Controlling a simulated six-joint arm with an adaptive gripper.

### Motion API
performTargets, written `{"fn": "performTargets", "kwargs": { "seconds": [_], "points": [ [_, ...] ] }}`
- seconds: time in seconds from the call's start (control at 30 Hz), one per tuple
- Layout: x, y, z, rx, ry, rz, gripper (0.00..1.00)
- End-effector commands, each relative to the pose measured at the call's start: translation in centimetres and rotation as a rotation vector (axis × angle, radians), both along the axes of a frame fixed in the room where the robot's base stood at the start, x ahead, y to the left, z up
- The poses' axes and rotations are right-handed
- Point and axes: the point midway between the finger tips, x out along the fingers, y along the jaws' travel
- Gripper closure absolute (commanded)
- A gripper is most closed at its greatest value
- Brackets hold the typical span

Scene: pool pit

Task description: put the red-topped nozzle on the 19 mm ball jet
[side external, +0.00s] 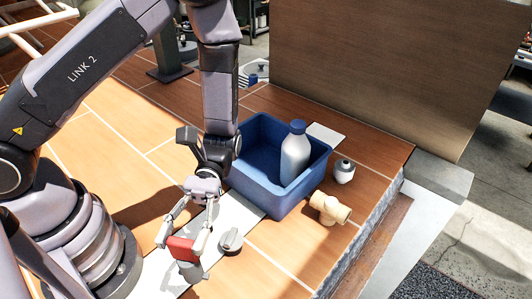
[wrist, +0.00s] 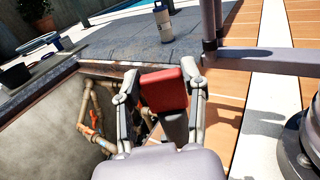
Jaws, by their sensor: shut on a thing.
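My gripper (side external: 184,243) is shut on the red-topped nozzle (side external: 181,250), with one finger on each side of its red block. The nozzle's grey lower part shows beneath the red, over the pale strip of the deck; I cannot tell whether it touches anything. In the wrist view, the red top (wrist: 163,90) sits between the fingers of my gripper (wrist: 160,80), with a grey body below it. I cannot make out the 19 mm ball jet for certain in either view.
A grey round fitting (side external: 230,241) lies right of the nozzle. A blue crate (side external: 254,190) holds a white bottle (side external: 295,155). A grey jar (side external: 344,173) and a beige pipe tee (side external: 329,208) stand to its right. Beige pipes (wrist: 86,105) run inside an open pit.

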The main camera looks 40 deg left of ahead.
Motion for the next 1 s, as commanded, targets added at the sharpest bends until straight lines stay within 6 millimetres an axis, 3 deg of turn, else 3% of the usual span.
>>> {"fn": "performTargets", "kwargs": {
  "seconds": [0.1, 0.2, 0.33, 0.43, 0.6, 0.73, 0.87, 1.0],
  "points": [
    [-2.0, 3.7, 0.2, -0.001, -0.001, -0.28, 0.99],
    [-2.6, 7.2, 0.2, -0.001, 0.0, -0.521, 0.99],
    [-1.8, 11.8, -0.1, 0.0, 0.001, -0.835, 0.99],
    [-0.1, 14.9, -0.3, 0.001, 0.002, -1.077, 0.99],
    [5.0, 18.9, -0.7, 0.001, 0.002, -1.489, 0.98],
    [10.1, 20.2, -0.7, 0.003, 0.002, -1.801, 0.98],
    [15.7, 19.7, -0.3, 0.004, 0.001, -2.111, 0.98],
    [21.7, 17.2, 0.5, 0.005, 0.001, -2.445, 0.98]
  ]
}}
